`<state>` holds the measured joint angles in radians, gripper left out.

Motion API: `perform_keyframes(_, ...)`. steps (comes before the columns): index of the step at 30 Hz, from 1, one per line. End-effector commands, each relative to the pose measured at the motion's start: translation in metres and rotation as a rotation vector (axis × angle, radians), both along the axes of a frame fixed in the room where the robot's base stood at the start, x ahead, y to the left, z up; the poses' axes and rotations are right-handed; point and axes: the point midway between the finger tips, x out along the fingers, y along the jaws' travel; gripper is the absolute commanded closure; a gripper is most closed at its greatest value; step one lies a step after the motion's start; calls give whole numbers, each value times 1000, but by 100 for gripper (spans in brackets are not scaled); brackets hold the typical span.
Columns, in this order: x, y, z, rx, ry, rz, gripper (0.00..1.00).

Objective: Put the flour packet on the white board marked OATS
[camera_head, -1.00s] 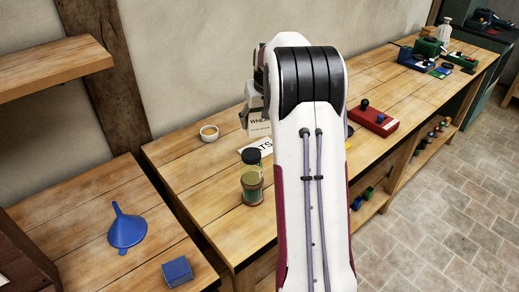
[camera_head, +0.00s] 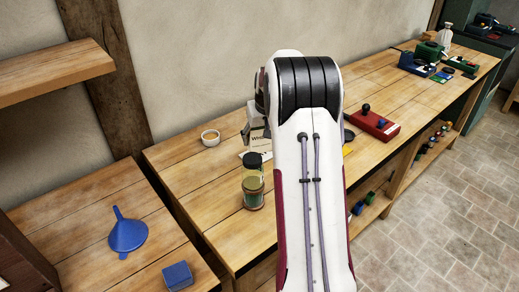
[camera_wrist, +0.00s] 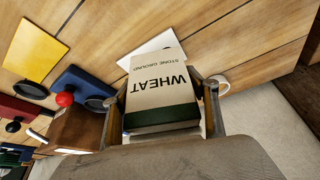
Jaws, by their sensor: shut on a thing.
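The flour packet (camera_wrist: 160,90) is cream with a dark green base band and the words WHEAT and STONE GROUND. My gripper (camera_wrist: 160,98) is shut on it, one finger on each side. In the head view, the packet (camera_head: 263,144) shows just left of my arm, low over the bench. The white board (camera_wrist: 152,46) lies on the bench behind the packet in the wrist view, and its lettering is hidden there. I cannot tell whether the packet touches the board. My arm hides much of the gripper in the head view.
A dark-lidded jar (camera_head: 253,190) stands in front of the packet. A small white bowl (camera_head: 210,138) is to the left. A red box with a black knob (camera_head: 372,124) stands right of my arm. A yellow board (camera_wrist: 35,48) and a blue object (camera_wrist: 85,85) show in the wrist view.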

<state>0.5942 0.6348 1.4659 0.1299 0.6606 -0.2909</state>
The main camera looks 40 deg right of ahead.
Motion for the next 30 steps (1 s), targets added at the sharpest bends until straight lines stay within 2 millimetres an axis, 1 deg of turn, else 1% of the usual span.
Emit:
perform_keyframes(11,1,-1,-2,-2,-3,0,76)
perform_keyframes(14,1,0,-5,-1,-3,-1,76)
perform_keyframes(17,1,0,-14,0,-2,-1,76)
perform_keyframes(24,0,0,-42,0,-1,-1,76)
perform_keyframes(27,1,0,-49,-1,-2,0,76)
perform_keyframes(30,1,0,-51,-2,-2,0,76)
